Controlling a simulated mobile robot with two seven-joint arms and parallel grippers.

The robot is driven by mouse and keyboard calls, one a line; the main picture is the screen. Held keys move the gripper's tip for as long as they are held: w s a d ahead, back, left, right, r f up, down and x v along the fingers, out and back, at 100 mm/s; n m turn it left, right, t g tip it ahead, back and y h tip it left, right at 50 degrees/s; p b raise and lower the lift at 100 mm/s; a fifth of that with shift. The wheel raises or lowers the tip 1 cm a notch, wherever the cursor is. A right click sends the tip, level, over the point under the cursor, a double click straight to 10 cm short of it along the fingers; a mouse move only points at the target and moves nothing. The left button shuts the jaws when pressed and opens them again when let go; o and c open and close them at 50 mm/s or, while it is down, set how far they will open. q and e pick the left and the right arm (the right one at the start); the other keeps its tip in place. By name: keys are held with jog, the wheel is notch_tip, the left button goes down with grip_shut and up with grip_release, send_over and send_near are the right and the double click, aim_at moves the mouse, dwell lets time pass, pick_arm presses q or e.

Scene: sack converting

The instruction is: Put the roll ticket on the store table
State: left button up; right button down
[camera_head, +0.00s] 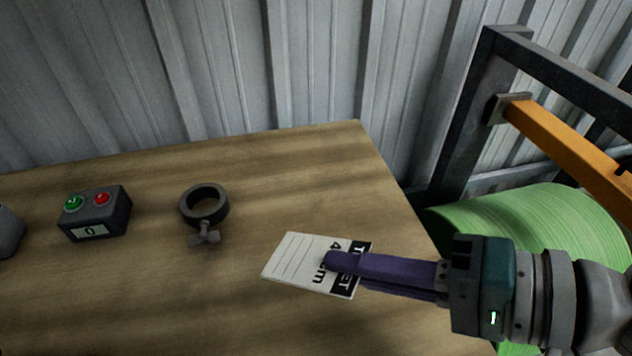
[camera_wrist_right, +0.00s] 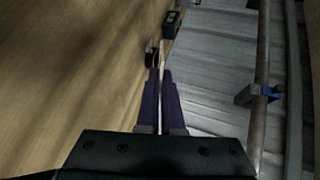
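The roll ticket (camera_head: 292,262), a white card with ruled lines and a black band of print, shows over the right part of the wooden table (camera_head: 130,290). My right gripper (camera_head: 335,264) comes in from the right with its purple fingers shut on the printed end. One finger lies over the card; the other is partly hidden beneath it. In the right wrist view a thin pale edge shows between the fingers (camera_wrist_right: 161,88). I cannot tell how far the card is above the table. My left gripper is not in view.
A dark ring clamp (camera_head: 204,205) and a button box (camera_head: 95,213) with green and red buttons stand on the table. A green roll (camera_head: 540,222) and a dark frame with an orange bar (camera_head: 570,145) are at right. Corrugated wall (camera_head: 270,70) stands behind.

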aim_at(347, 322)
jog(key=shift+f+b, duration=0.35)
jog(key=shift+f, duration=0.2)
pick_arm(q)
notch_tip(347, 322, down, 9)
jog(key=b, duration=0.8)
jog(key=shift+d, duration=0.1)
pick_arm(e)
notch_tip(347, 322, down, 8)
jog(key=shift+f, duration=0.25)
jog(key=c, duration=1.2)
grip_release()
jog(key=shift+c, duration=0.2)
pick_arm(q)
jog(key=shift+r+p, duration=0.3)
pick_arm(e)
jog(key=shift+s+d+r, duration=0.1)
jog(key=shift+d+r, duration=0.15)
jog(key=shift+d, duration=0.25)
pick_arm(q)
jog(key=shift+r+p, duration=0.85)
jog(key=shift+p, duration=0.05)
pick_arm(e)
jog(key=v, duration=0.7)
